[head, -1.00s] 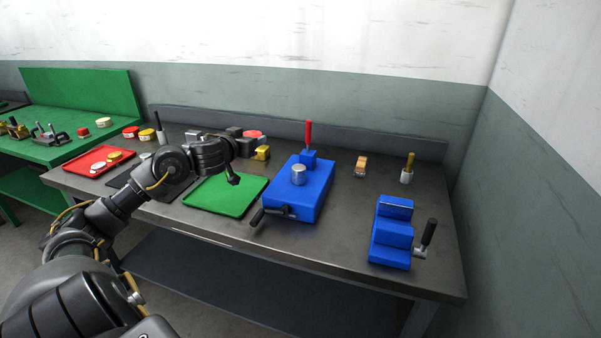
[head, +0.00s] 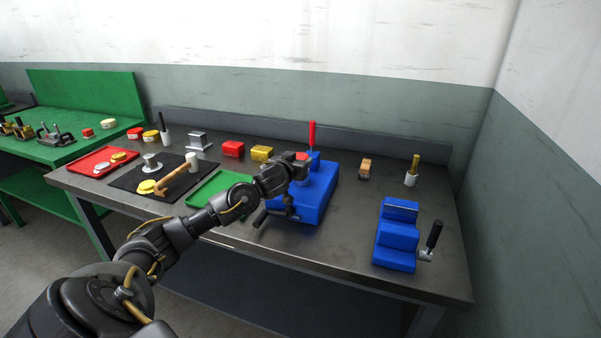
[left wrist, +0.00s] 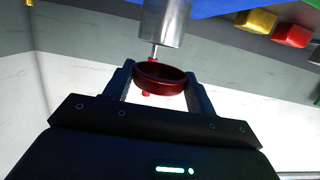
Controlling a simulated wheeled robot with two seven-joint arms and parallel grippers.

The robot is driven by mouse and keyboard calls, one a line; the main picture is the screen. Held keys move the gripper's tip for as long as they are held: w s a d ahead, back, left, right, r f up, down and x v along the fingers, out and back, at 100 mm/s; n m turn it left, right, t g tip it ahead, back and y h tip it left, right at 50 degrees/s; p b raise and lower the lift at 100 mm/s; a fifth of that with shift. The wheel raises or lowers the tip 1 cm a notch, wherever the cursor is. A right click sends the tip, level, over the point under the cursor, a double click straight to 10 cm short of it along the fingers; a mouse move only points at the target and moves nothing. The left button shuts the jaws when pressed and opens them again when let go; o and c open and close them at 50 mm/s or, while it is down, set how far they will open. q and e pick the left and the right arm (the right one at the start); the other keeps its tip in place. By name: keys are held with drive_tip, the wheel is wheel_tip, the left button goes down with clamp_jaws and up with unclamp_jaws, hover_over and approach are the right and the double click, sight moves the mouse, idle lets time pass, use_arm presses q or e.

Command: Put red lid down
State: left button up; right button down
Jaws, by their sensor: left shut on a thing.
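My left gripper (head: 293,166) is over the blue press (head: 313,203) in the head view. It is shut on the red lid (left wrist: 160,80), a shallow round cap held between both fingers in the left wrist view. The lid also shows as a small red patch by the gripper in the head view (head: 302,156). A silver cylinder (left wrist: 165,22) is right by the lid in the left wrist view; I cannot tell whether they touch. My right gripper is not in view.
A red lever (head: 312,134) stands up behind the gripper. Red (head: 232,149) and yellow (head: 262,153) blocks, a green tray (head: 215,189) and a black mat (head: 128,181) with a hammer (head: 178,177) lie left. A stepped blue device (head: 396,237) stands right. Bench between is clear.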

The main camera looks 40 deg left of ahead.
use_arm(q)
drive_tip(key=f, duration=0.2)
drive_tip(key=f+p, duration=0.1)
drive_tip(key=shift+w+d, duration=0.35)
drive_tip(key=shift+w, duration=0.05)
drive_tip(key=shift+s+f, duration=0.1)
drive_tip(key=shift+f, duration=0.35)
drive_tip(key=o, duration=1)
drive_tip(key=shift+f, duration=0.15)
drive_tip(key=shift+o, duration=0.2)
